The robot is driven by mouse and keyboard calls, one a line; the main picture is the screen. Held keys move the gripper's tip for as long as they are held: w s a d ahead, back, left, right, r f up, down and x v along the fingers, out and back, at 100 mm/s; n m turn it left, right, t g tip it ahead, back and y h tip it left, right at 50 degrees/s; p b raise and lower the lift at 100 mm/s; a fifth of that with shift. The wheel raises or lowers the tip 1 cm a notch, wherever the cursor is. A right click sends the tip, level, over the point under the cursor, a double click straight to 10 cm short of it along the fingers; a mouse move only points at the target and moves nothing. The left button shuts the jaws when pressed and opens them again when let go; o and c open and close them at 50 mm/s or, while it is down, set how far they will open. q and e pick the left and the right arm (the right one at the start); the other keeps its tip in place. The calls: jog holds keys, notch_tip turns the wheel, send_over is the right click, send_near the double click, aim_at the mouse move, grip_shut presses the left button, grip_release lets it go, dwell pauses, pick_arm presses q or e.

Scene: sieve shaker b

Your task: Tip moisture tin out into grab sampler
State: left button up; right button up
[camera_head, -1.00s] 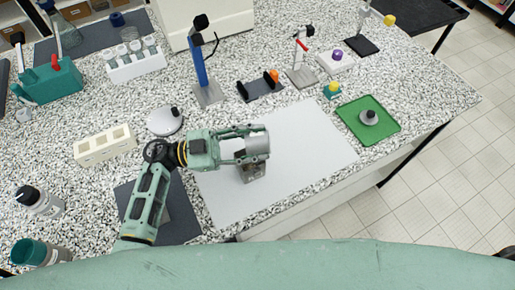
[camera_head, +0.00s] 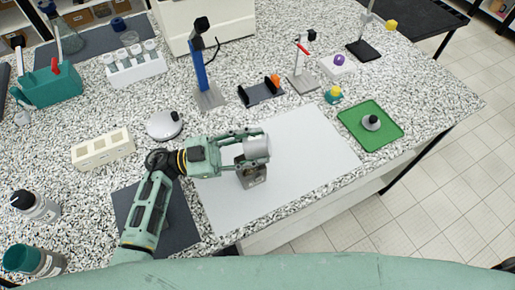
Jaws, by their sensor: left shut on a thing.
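My left gripper (camera_head: 250,142) is shut on a silver cylindrical tin, the moisture tin (camera_head: 258,149). The tin lies tilted on its side. Its opening and any contents cannot be made out. Directly below it in the picture, a small grey metal box-like holder, seemingly the grab sampler (camera_head: 252,177), stands on the white sheet (camera_head: 300,165). The tin overlaps the sampler's top, so the sampler's mouth is hidden, and I cannot tell whether they touch. My right gripper is not in view.
A green tray (camera_head: 385,138) with a small knobbed weight lies to the right. A round silver lidded dish (camera_head: 164,126) and a cream block (camera_head: 103,150) are at left. Stands and a dark cradle (camera_head: 260,92) are behind. The white sheet's right part is clear.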

aim_at(257, 140)
pick_arm(q)
notch_tip(257, 140, up, 2)
jog(key=y+p, duration=0.3)
jog(key=p, duration=0.7)
jog(key=shift+y, duration=0.4)
jog(key=shift+f+y, duration=0.2)
jog(key=shift+y, duration=0.9)
jog(key=y, duration=0.3)
jog(key=shift+r, duration=0.4)
jog(key=y, duration=0.2)
jog(key=r+y, duration=0.1)
jog(key=y, duration=0.1)
jog(key=shift+w+d, duration=0.1)
jog(key=y, duration=0.2)
jog(key=r+y, duration=0.1)
jog(key=y, duration=0.2)
jog(key=shift+r, duration=0.15)
jog(key=y, duration=0.3)
jog(key=shift+r, duration=0.15)
